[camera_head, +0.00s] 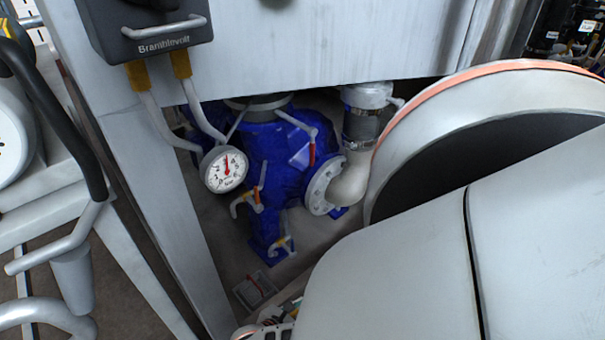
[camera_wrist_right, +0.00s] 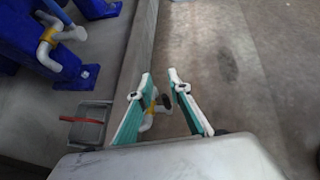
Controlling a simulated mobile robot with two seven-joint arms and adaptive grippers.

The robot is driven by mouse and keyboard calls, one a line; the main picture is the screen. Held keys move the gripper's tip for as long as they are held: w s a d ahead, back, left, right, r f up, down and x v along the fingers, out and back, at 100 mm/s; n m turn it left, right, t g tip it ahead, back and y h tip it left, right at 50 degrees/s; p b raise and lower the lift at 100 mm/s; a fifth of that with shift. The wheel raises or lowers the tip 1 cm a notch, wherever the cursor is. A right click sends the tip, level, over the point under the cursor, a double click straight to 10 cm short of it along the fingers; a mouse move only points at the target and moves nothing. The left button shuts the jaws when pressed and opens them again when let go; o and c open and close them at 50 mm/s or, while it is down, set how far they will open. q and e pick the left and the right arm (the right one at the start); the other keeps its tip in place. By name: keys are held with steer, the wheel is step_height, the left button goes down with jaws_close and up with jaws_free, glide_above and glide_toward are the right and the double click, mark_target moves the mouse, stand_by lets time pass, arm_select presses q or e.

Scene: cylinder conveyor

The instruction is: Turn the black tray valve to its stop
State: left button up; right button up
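In the right wrist view, my right gripper (camera_wrist_right: 160,76) has its two teal-padded fingers apart. The black tray valve shows as a small black knob (camera_wrist_right: 164,100) on a pale pipe with a yellowish fitting (camera_wrist_right: 150,108). It appears in the gap between the fingers, nearer the left finger, which partly covers the pipe. I cannot tell whether either finger touches it. In the head view the black valve is not visible; only a small part of what looks like my right gripper (camera_head: 268,328) shows at the bottom edge. My left gripper is not in view.
A small grey tray with a red bar (camera_wrist_right: 82,124) lies left of my right gripper; it also shows in the head view (camera_head: 254,289). Blue pump bodies (camera_head: 272,165) with lever valves (camera_wrist_right: 48,42) stand behind. A pressure gauge (camera_head: 224,169) hangs beside them. Bare floor (camera_wrist_right: 240,60) lies right.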

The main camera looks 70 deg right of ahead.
steer(key=shift+r, duration=2)
